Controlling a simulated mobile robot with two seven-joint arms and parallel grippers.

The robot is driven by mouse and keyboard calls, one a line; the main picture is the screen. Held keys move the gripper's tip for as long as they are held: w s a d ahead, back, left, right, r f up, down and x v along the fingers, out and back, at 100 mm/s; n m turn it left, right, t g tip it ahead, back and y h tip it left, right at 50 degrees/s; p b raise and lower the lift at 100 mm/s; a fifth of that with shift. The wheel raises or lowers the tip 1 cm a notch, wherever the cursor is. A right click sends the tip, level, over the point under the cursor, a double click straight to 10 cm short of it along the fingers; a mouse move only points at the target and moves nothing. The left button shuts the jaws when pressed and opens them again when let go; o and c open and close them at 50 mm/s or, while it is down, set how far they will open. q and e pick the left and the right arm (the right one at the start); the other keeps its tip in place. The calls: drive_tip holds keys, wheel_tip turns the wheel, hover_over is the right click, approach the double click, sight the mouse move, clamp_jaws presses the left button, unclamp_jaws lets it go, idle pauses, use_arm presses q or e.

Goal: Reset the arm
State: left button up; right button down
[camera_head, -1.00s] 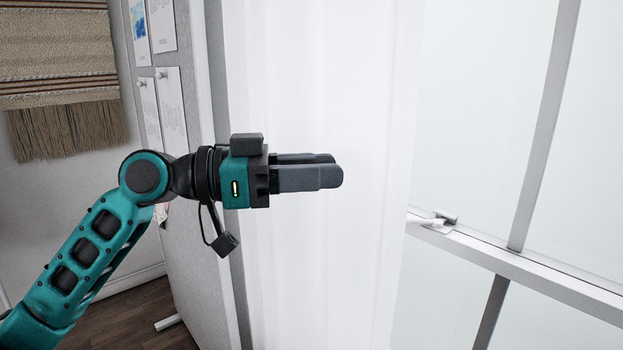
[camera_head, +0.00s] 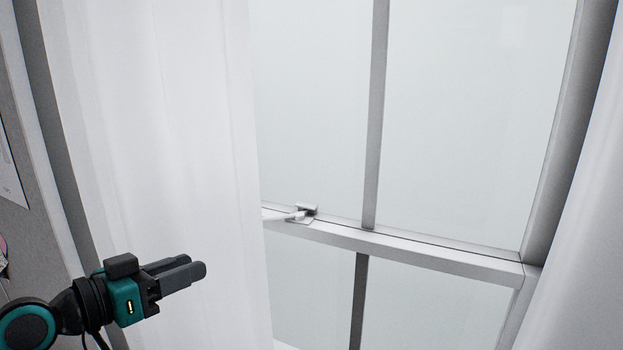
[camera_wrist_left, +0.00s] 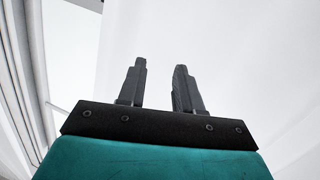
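My left gripper (camera_head: 196,266) is at the lower left of the head view, in front of the white curtain (camera_head: 150,130). Its two dark grey fingers point to the right and slightly up. In the left wrist view the fingers (camera_wrist_left: 160,64) stand apart with an empty gap between them, so it is open and holds nothing. Whether it touches the curtain cannot be told. Part of my left arm shows at the lower left corner. My right gripper is in neither view.
A window with a grey-white frame (camera_head: 450,255) fills the middle and right, with a latch (camera_head: 303,212) on its crossbar. Another white curtain (camera_head: 585,230) hangs at the right edge. A grey board (camera_head: 30,240) stands at the far left.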

use_arm(q)
wheel_tip(320, 180, down, 12)
drive_tip(key=s+n+y, duration=0.2)
drive_tip(key=y, duration=0.1)
drive_tip(key=s+d+f+g+y, duration=0.1)
drive_tip(key=s+f+y, duration=0.1)
drive_tip(key=s+f, duration=0.6)
drive_tip(key=s+d+f+n+g+y+p, duration=0.1)
drive_tip(key=s+f+y, duration=0.2)
drive_tip(key=s+f, duration=0.5)
wheel_tip(320, 180, down, 3)
drive_tip(key=shift+d+f, duration=0.1)
drive_tip(key=shift+d, duration=0.25)
